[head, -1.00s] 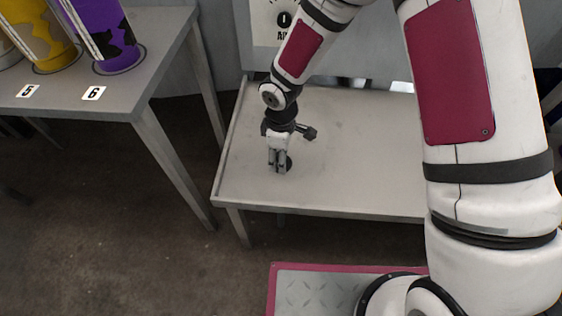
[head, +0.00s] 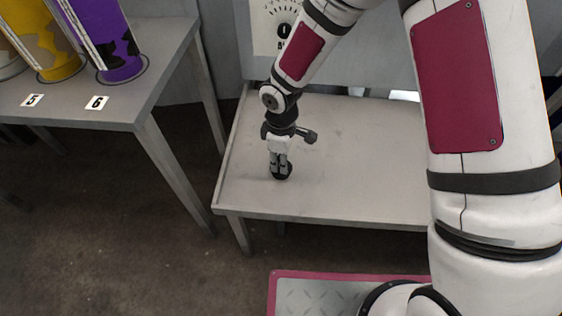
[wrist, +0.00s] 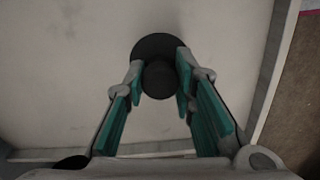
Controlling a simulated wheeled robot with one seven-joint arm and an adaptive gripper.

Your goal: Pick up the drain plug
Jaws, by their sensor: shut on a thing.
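The drain plug (wrist: 158,80) is a dark round piece with a wide disc and a narrower knob facing the wrist camera. In the head view the plug (head: 283,176) shows as a dark spot at the fingertips, over the left part of the grey table (head: 350,170). My gripper (head: 280,172) points down with its fingers around the plug. In the wrist view my gripper (wrist: 158,75) has its two teal-padded fingers on either side of the knob, shut on it. I cannot tell whether the disc still touches the table.
The table's raised left edge (head: 229,140) is close to my gripper. A second table (head: 130,110) on the left bears a yellow cylinder (head: 62,68) and a purple cylinder (head: 122,70) at labels 5 and 6. The table right of my gripper is clear.

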